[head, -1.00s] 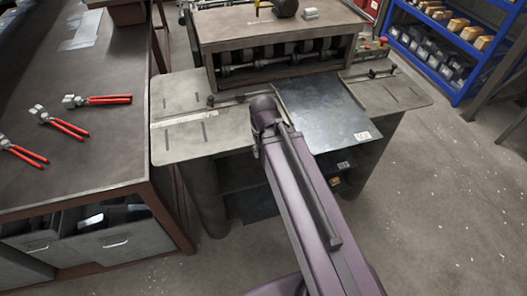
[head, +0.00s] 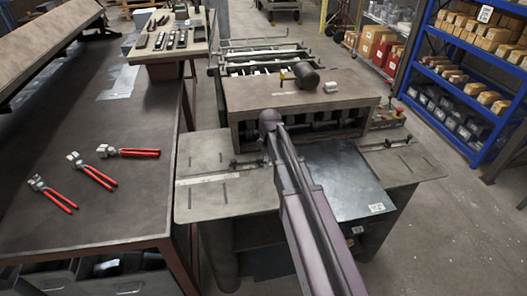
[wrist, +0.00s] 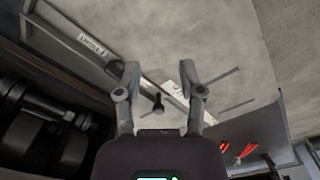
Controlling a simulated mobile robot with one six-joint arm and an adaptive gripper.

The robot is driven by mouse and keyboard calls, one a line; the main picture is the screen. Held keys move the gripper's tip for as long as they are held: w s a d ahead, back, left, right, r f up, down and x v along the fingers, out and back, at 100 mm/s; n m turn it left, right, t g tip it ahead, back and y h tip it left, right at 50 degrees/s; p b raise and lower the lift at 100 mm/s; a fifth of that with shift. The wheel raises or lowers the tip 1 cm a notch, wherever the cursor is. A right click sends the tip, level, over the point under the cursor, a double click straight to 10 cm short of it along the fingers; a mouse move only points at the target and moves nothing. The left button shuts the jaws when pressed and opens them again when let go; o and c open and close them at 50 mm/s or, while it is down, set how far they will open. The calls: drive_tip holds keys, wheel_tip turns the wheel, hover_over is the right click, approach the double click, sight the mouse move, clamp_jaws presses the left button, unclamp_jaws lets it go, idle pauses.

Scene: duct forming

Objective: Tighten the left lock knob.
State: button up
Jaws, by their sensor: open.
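In the wrist view, a small black knob on a stem (wrist: 158,102) shows between the fingertips of my gripper (wrist: 158,78). The fingers are apart and nothing is held. Whether they are level with the knob or above it, I cannot tell. A rounded dark end (wrist: 114,69) shows beside the left finger. In the head view my arm hides the gripper.
The machine housing with dark rollers (wrist: 40,115) is close on the left in the wrist view. A dark metal sheet (head: 345,182) lies on the feed table. A workbench (head: 115,205) with red-handled pliers (head: 128,152) stands left. Blue shelving (head: 465,75) stands right, with open floor before it.

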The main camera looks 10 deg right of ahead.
sight(261, 162)
drive_tip(key=w+r+n+p, duration=0.4)
drive_tip(key=w+r+n, duration=0.1)
drive_tip(key=w, duration=0.6)
drive_tip(key=shift+w+n, duration=0.25)
drive_tip(key=shift+n, duration=0.35)
drive_tip(key=shift+d+f, duration=0.1)
drive_tip(key=shift+f, duration=0.05)
wheel_tip(261, 162, down, 14)
drive_tip(key=b, duration=1.4)
drive_tip(key=shift+r, duration=0.25)
clamp_jaws()
